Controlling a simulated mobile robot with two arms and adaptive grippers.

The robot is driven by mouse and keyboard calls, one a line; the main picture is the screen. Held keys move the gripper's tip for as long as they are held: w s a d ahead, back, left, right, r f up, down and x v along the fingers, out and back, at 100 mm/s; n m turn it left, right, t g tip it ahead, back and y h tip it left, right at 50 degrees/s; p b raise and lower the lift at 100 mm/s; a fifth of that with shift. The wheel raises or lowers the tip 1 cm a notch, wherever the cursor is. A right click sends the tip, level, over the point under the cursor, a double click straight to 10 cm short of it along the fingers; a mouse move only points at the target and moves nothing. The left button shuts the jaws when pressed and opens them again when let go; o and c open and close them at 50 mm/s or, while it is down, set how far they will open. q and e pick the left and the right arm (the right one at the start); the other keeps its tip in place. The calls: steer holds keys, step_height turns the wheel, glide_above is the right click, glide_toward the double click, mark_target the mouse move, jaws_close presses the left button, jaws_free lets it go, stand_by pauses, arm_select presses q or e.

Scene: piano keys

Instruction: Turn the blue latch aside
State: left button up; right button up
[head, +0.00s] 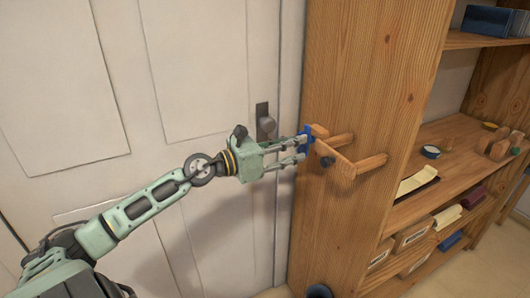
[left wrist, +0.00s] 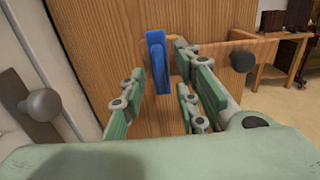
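The blue latch (head: 306,131) is at the left end of a wooden bar on the side of the wooden shelf unit. In the left wrist view the blue latch (left wrist: 157,62) is a slim upright piece. My left gripper (head: 302,148) is at the latch, its fingers pointing right. In the left wrist view the fingers of my left gripper (left wrist: 160,70) are apart, one left of the latch and the others right of it. I see a gap on the left; whether the right finger touches the latch I cannot tell. My right gripper is not in view.
The wooden bar (head: 334,152) has a dark round knob (head: 327,162) and wooden pegs behind it. A pale door (head: 205,60) with a dark doorknob (head: 267,125) stands left of the shelf unit (head: 375,80). Shelves with small objects are at the right.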

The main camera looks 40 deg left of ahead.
arm_select(q)
steer(key=v, duration=1)
steer(key=shift+s, duration=0.15)
steer(key=shift+a, duration=0.1)
